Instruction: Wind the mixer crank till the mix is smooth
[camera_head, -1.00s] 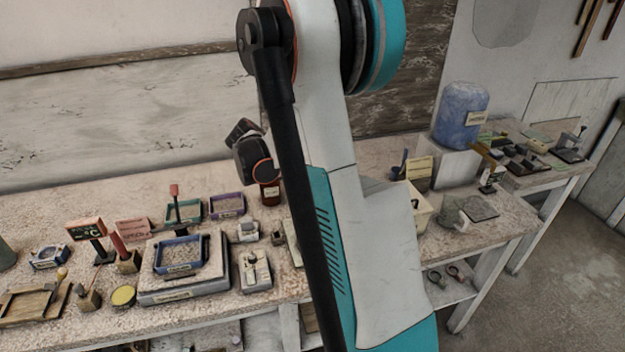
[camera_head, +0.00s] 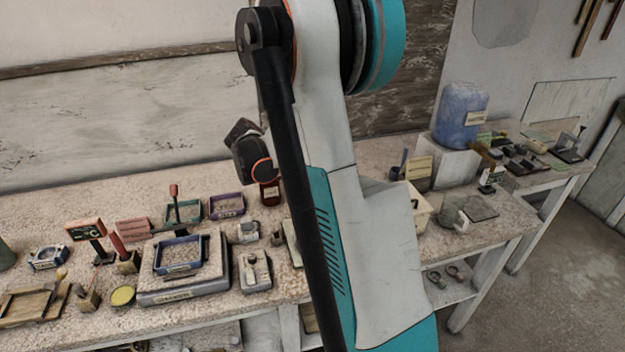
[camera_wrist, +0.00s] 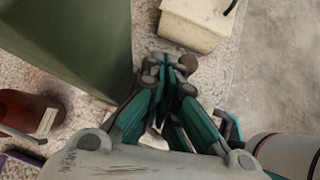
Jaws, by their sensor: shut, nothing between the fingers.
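My gripper (camera_wrist: 166,66) is in the wrist view, its teal fingers shut together and empty. A small round brown knob (camera_wrist: 188,62) lies right beside the fingertips; it may be the crank's knob, and I cannot tell if they touch. A large grey-green box-like body (camera_wrist: 75,40) stands to the left of the fingers; it may be the mixer. I cannot make out a crank arm or the mix. In the head view my arm hides the fingers and the bench around them.
In the wrist view a cream box (camera_wrist: 195,22) stands beyond the fingertips and a red-brown bottle (camera_wrist: 30,112) at left. In the head view a blue jug (camera_head: 461,112) stands at right, and a grey slab with a blue frame (camera_head: 180,285) lies at left among many small tools.

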